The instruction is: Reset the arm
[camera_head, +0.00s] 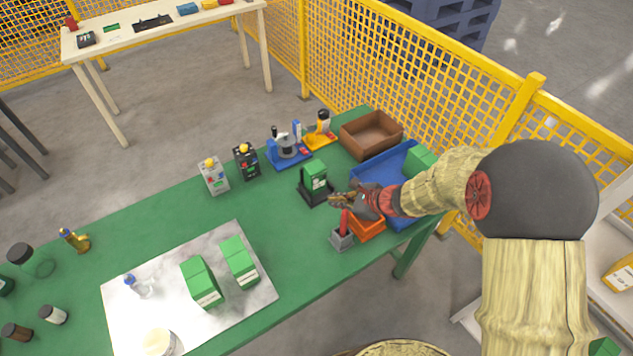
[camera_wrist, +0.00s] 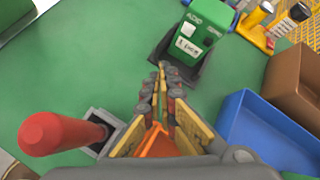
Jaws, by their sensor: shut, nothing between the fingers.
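My arm reaches in from the right in the head view, and my gripper (camera_head: 338,199) is over the green table (camera_head: 130,240) at its right part. In the wrist view my gripper (camera_wrist: 163,68) has its fingertips together with nothing between them. The fingertips point at a black stand (camera_wrist: 180,65) that holds a green box (camera_wrist: 203,33) with a white label. The box stands upright just beyond the fingertips in the head view too. An orange bin (camera_head: 368,228) lies below my gripper, partly hidden by it.
A red-handled tool in a grey holder (camera_head: 341,238) stands close beside my gripper. A blue bin (camera_head: 375,171) and a brown bin (camera_head: 372,134) are nearby. Devices stand along the far edge. A metal plate (camera_head: 235,300) bears green boxes. A yellow mesh fence (camera_head: 400,65) runs behind.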

